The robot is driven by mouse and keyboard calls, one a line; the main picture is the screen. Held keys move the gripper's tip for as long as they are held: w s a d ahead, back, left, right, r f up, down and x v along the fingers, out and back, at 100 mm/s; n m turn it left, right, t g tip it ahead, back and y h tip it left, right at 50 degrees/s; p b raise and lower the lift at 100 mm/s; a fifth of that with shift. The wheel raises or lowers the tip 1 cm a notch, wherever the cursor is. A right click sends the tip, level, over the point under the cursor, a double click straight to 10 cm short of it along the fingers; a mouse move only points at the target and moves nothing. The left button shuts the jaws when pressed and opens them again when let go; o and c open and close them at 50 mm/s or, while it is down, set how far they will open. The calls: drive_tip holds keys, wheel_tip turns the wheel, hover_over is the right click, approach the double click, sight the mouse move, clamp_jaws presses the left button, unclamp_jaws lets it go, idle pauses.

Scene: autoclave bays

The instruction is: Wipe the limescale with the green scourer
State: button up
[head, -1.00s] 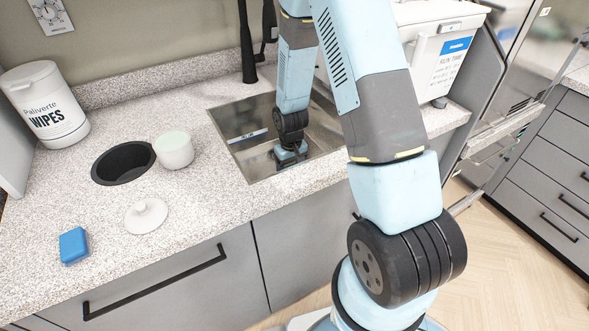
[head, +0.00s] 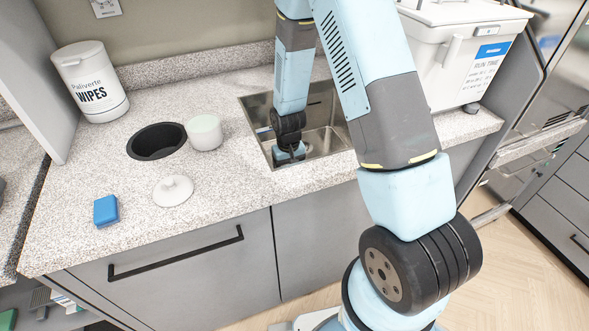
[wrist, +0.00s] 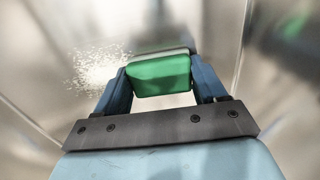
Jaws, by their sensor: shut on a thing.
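My gripper (wrist: 160,82) is shut on the green scourer (wrist: 162,76), which sits between its two blue fingers in the wrist view. A whitish, speckled limescale patch (wrist: 97,66) shows on the metal just left of the scourer, partly beside the left finger. Whether the scourer touches the metal cannot be told. In the head view my arm reaches down into the steel sink (head: 335,138); the scourer and the limescale are hidden there behind my wrist.
A blue sponge (head: 106,210), a white lid (head: 173,190) and a pale cup (head: 205,132) stand on the speckled counter, left of the sink. A round black hole (head: 157,142) and a wipes tub (head: 90,80) are farther back. A white box (head: 462,55) stands right of the sink.

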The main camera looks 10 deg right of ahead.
drive_tip(key=shift+s+a+r, duration=0.1)
drive_tip(key=shift+a+r, duration=0.1)
drive_tip(key=shift+r, duration=0.35)
drive_tip(key=shift+a+r, duration=0.15)
drive_tip(key=shift+r, duration=3.55)
drive_tip(key=shift+d, duration=0.1)
